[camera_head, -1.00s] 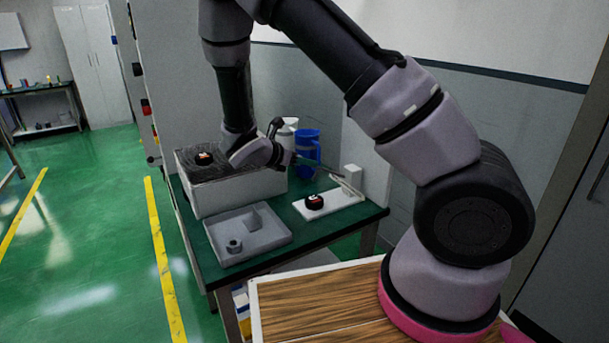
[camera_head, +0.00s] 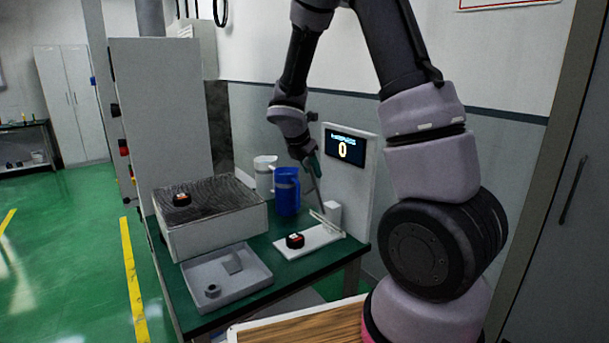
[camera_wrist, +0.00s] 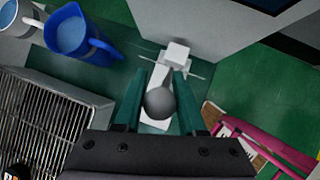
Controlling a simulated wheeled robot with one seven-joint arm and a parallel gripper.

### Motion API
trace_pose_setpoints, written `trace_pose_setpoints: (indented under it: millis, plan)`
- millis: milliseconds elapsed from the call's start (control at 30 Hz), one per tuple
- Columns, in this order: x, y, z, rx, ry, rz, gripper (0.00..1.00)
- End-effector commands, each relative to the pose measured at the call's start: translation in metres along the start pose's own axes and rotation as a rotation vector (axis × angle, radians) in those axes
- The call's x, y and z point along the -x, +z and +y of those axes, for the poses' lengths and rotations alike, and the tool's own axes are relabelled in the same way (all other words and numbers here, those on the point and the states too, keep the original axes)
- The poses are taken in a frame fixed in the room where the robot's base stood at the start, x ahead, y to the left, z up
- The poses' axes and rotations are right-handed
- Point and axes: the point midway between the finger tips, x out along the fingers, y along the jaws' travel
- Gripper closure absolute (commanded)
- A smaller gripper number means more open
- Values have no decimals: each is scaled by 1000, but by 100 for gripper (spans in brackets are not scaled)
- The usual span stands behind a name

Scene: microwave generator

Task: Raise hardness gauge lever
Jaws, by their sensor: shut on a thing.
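The hardness gauge has a white base (camera_head: 312,240) and a small white post (camera_head: 332,211) at its right end. Behind it a panel display (camera_head: 346,150) reads 0. My gripper (camera_head: 316,165) is above the gauge in the head view. Its green fingers (camera_wrist: 160,88) are shut on the gauge lever's round grey knob (camera_wrist: 160,103) in the wrist view. The thin lever (camera_head: 318,192) runs steeply down from the gripper towards the post. A black and red puck (camera_head: 295,240) sits on the base's left part. The wrist view also shows the white post (camera_wrist: 177,54).
A blue jug (camera_head: 287,190) and a white jug (camera_head: 264,177) stand left of the gauge. A box with a mesh top (camera_head: 210,215) carries another dark puck (camera_head: 182,199). A grey tray (camera_head: 228,280) lies at the green table's front edge.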

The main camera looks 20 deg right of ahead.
Motion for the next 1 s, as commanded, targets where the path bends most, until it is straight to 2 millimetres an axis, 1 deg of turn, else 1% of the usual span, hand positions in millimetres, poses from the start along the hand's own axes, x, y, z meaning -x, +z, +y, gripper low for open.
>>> trace_pose_setpoints:
  millis: [33, 233, 700, 733, 767, 800, 1000]
  plan:
    - [-1, 5, 0, -2, 2, -2, 100]
    - [-4, 11, -2, -1, -1, -2, 100]
    - [-5, 12, -4, -1, -5, -2, 100]
    - [-5, 12, -4, -1, -5, -2, 50]
    - [-5, 12, -4, -1, -5, -2, 38]
    - [-5, 12, -4, -1, -5, -1, 31]
    - [-5, 12, -4, -1, -4, -1, 31]
